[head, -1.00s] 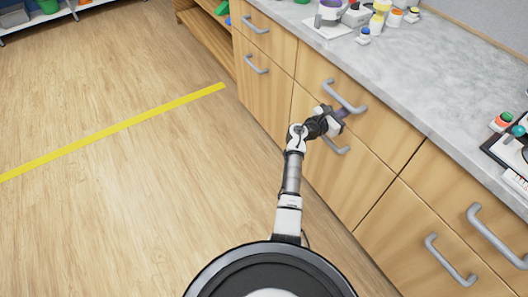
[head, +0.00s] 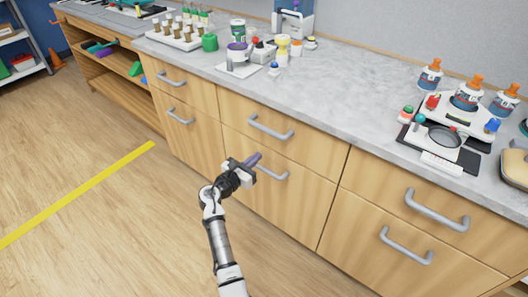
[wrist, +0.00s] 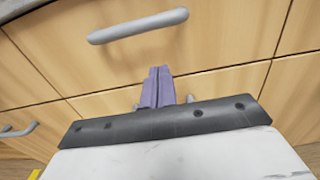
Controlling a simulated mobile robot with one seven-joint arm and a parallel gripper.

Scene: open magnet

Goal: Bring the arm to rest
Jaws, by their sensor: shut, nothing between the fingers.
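My gripper (head: 256,158) is in front of the wooden drawer cabinet (head: 312,205), below the countertop's front edge. Its purple fingers are shut with nothing between them. In the wrist view the closed purple fingers (wrist: 158,88) point at the drawer fronts, just below a grey handle (wrist: 138,25). In the head view the gripper overlaps the lower middle drawer's handle (head: 272,174). I cannot tell whether it touches it. My arm (head: 222,245) reaches up from the bottom of the head view, bent at the wrist.
The grey countertop (head: 330,90) holds bottles (head: 467,96), a scale-like device (head: 440,140), a purple-topped item (head: 238,52) and a vial rack (head: 180,36). Other drawer handles (head: 437,210) stick out. The wooden floor (head: 110,220) at left is clear, with a yellow line (head: 80,192).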

